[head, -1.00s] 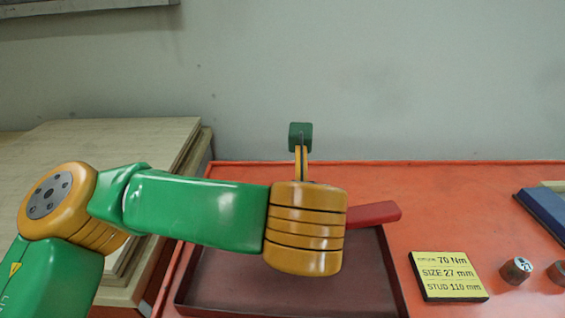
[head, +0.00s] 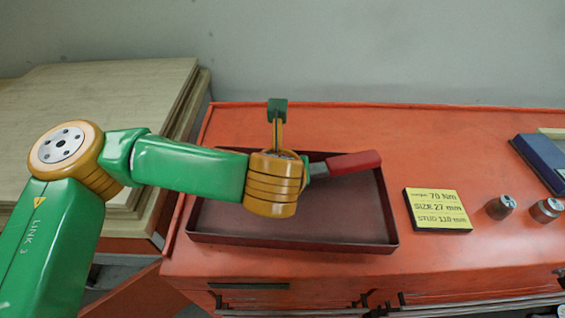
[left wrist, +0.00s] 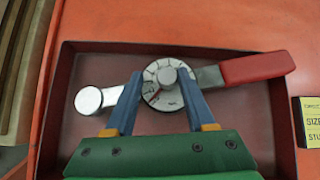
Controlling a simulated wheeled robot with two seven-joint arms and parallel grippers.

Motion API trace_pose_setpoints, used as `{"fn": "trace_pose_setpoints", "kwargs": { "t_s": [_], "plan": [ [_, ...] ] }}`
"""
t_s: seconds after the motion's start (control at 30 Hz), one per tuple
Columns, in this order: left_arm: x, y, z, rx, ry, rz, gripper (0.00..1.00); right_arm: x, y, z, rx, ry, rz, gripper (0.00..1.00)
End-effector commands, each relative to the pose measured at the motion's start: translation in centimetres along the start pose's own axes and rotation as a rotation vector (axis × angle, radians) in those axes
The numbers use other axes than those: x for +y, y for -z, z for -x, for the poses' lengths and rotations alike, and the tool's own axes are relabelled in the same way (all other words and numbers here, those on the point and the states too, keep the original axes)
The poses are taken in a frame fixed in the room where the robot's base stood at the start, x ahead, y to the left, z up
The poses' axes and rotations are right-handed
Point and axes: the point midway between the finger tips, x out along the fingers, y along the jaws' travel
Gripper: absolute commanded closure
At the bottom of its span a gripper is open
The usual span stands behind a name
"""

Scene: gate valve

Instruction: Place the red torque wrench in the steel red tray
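The red torque wrench has a red handle, a grey shaft and a round dial head. In the head view its handle (head: 355,161) crosses the tray's back right corner. In the left wrist view the wrench (left wrist: 255,69) lies across the tray, with its handle end past the rim. The steel red tray (head: 290,248) is dark red and shallow, and its rim shows in the left wrist view (left wrist: 150,47). My right gripper is out of view.
The tray stands on an orange cabinet top (head: 440,130). To its right are a yellow label block (head: 437,209), two small metal sockets (head: 500,207) (head: 547,209) and a blue case (head: 543,160). Wooden boards (head: 110,90) are stacked at the left. The back wall is close.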

Motion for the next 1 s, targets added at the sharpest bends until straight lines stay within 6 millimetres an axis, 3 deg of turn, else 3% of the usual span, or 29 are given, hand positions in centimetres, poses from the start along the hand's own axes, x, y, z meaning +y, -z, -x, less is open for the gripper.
{"fn": "trace_pose_setpoints", "kwargs": {
  "t_s": [0.57, 0.67, 0.9, 1.0],
  "plan": [
    [-0.1, 0.3, 0.2, 0.009, 0.005, -0.007, 0.41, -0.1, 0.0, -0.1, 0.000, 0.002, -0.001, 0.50],
    [-0.2, 0.3, 1.8, 0.005, 0.008, -0.007, 0.41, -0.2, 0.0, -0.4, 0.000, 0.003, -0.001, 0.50],
    [-0.2, 0.1, 8.6, -0.003, 0.008, -0.006, 0.41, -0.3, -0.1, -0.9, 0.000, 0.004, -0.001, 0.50],
    [-0.1, 0.0, 10.6, -0.003, 0.006, -0.004, 0.41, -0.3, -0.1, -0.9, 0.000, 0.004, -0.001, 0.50]
  ]
}}
